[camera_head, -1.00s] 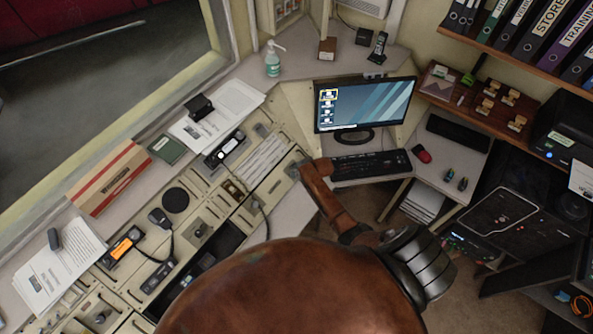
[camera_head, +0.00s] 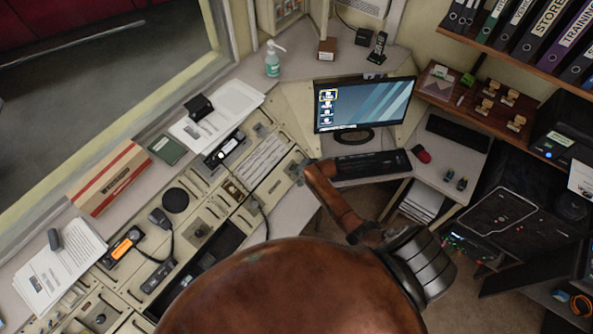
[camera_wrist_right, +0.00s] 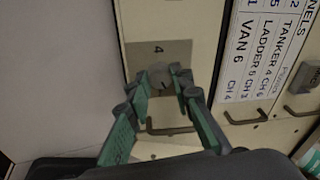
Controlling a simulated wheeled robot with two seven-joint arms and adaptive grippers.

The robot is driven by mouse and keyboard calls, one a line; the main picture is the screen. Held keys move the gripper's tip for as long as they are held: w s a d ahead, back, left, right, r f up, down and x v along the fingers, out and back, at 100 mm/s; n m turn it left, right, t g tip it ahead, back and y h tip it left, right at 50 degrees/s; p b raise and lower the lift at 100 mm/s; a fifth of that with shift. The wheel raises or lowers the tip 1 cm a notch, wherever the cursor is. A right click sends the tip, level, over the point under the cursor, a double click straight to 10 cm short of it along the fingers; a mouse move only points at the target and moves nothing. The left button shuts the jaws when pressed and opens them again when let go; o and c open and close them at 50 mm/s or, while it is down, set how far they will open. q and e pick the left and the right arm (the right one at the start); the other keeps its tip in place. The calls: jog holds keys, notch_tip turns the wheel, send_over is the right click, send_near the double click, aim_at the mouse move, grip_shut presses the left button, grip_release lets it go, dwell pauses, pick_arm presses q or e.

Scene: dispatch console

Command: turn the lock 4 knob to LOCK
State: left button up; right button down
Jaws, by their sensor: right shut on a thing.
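The lock 4 knob (camera_wrist_right: 165,82) is a small grey knob on a plain metal plate marked "4" (camera_wrist_right: 158,50) in the right wrist view. My right gripper (camera_wrist_right: 166,84) is shut on the knob, with a green-sided finger on each side of it. In the head view my right gripper (camera_head: 299,170) is at the right end of the console panels, and the knob is hidden there. Which way the knob points cannot be told, as the fingers cover most of it. My left gripper is not in view.
A metal drawer handle (camera_wrist_right: 172,127) lies just below the knob. A printed channel list (camera_wrist_right: 262,55) is to its right. In the head view the monitor (camera_head: 364,105) and keyboard (camera_head: 371,163) stand right of the gripper. A white-striped panel (camera_head: 262,158) lies to its left.

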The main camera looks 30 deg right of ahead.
jog(key=n, duration=0.3)
jog(key=shift+f+b, duration=0.15)
jog(key=shift+b, duration=0.2)
jog(key=n+y+b, duration=0.1)
jog(key=n, duration=0.2)
jog(key=shift+d+n+b, duration=0.1)
jog(key=shift+n+b, duration=0.25)
jog(key=shift+n, duration=0.05)
jog(key=n+b, duration=0.2)
jog(key=n, duration=0.1)
jog(key=shift+f+n, duration=0.1)
jog(key=shift+n, duration=0.2)
jog(key=shift+n+y+b, duration=0.4)
jog(key=shift+n+b, duration=0.7)
jog(key=shift+n, duration=0.4)
jog(key=c, duration=1.7)
grip_release()
jog(key=shift+r, duration=0.2)
